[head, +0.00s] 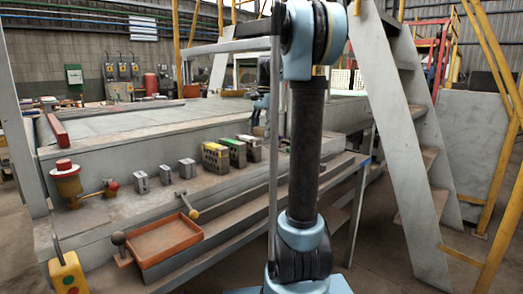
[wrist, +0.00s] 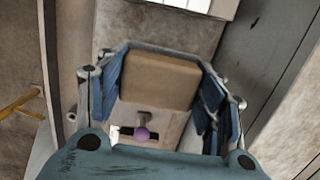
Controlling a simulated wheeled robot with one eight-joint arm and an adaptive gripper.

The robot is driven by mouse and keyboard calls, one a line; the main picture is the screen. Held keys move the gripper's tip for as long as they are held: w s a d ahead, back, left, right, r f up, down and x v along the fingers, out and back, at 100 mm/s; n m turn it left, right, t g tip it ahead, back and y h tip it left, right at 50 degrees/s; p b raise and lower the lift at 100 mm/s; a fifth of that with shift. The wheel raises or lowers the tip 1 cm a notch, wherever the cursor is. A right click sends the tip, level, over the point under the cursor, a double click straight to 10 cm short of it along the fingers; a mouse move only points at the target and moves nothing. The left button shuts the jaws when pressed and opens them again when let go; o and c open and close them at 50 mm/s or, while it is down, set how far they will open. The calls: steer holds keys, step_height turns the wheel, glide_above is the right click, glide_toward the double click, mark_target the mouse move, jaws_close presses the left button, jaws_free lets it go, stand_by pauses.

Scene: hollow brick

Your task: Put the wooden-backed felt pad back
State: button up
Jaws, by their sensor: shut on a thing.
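The wooden-backed felt pad shows in the wrist view as a plain tan block (wrist: 158,82). My gripper (wrist: 163,76) has its blue fingers on the left and right sides of this block and is shut on it. I cannot tell from this view which face is felt. In the head view a small blue part of my gripper (head: 261,108) shows above the back of the workbench, mostly hidden behind my arm. The pad cannot be made out there.
The workbench (head: 120,210) carries a red-orange tray (head: 165,240), a brass fitting (head: 68,182), small grey blocks (head: 180,168) and yellow- and green-topped blocks (head: 216,158). A purple knob (wrist: 142,134) shows below the pad. Metal stairs (head: 405,130) stand right of my arm.

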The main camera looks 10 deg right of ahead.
steer(key=shift+d+f, duration=0.15)
steer(key=shift+f, duration=1.65)
steer(key=shift+d+f, duration=0.1)
steer(key=shift+f, duration=1.65)
steer(key=shift+s, duration=0.1)
steer(key=o, duration=1)
steer(key=shift+r, duration=0.1)
steer(key=r, duration=0.8)
steer(key=d+r, duration=0.1)
steer(key=r, duration=0.3)
steer(key=shift+w, duration=0.4)
steer(key=shift+f, duration=0.1)
